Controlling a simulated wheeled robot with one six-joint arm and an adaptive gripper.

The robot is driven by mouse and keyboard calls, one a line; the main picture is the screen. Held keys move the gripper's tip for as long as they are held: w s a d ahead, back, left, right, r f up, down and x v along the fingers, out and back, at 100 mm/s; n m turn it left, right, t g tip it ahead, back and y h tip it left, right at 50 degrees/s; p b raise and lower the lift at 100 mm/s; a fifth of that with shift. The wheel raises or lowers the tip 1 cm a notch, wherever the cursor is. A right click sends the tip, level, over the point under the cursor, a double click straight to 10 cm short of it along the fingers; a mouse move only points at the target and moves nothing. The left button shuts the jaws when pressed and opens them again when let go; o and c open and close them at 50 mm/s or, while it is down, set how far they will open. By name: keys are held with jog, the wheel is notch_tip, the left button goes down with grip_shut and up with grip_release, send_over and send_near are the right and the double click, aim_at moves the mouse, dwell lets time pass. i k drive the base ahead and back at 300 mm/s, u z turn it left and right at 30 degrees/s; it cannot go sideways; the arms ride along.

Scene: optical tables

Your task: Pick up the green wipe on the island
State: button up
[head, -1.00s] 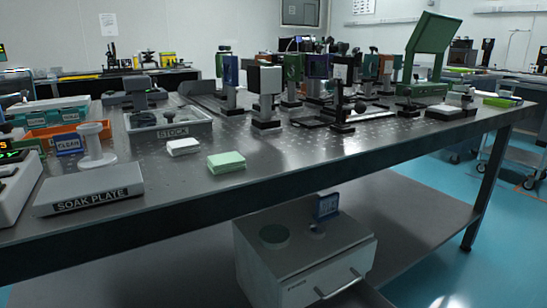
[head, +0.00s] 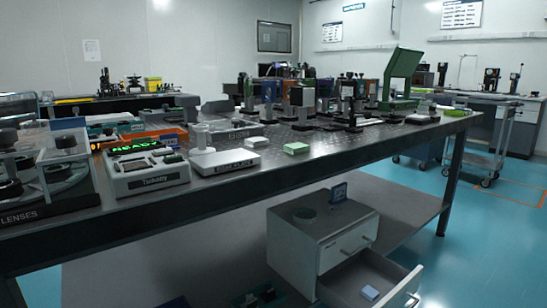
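The green wipe (head: 297,148) is a small pale green block lying flat on the island (head: 330,148), a dark metal optical table, near its front edge. A similar white wipe (head: 256,142) lies just behind and to its left. Nothing covers the green wipe. My gripper is not in view.
The white soak plate (head: 225,163) and a device reading READY (head: 145,170) stand left of the wipe. Optical mounts (head: 303,100) crowd the table behind it. Below, a cabinet has an open drawer (head: 372,285) jutting out in front.

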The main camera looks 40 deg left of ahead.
aim_at(296, 148)
jog(key=u, duration=1.35)
